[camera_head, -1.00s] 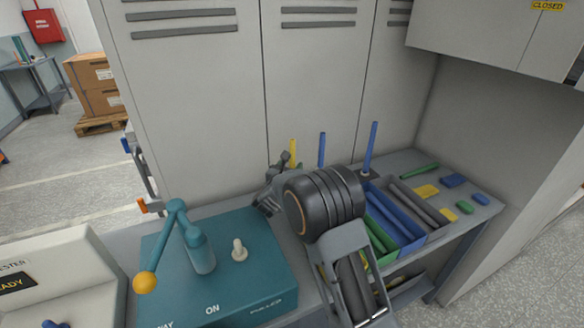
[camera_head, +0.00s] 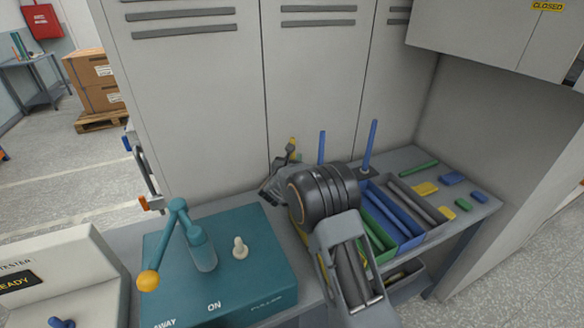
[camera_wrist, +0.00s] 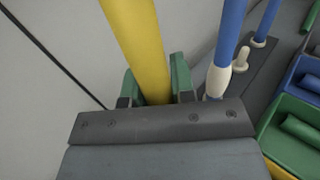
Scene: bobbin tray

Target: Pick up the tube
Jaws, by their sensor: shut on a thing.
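A yellow tube (camera_wrist: 138,45) stands between the green finger pads of my gripper (camera_wrist: 157,86) in the wrist view, with a pad against each side. My gripper is shut on it. In the head view only a short yellow tip (camera_head: 292,140) shows above my gripper (camera_head: 292,153). The tube's lower end is hidden behind the gripper body, so I cannot tell whether it rests on anything. Two blue tubes (camera_head: 321,147) (camera_head: 370,145) stand upright to the right, apart from my gripper. A bare pale peg (camera_wrist: 242,58) stands between them in the wrist view.
A tray with green (camera_head: 386,256), blue and grey compartments holding rods sits to the right. Loose green, yellow and blue pieces lie beyond it on the bench. A teal box (camera_head: 215,265) with a lever stands to the left. Grey lockers (camera_head: 200,110) rise close behind.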

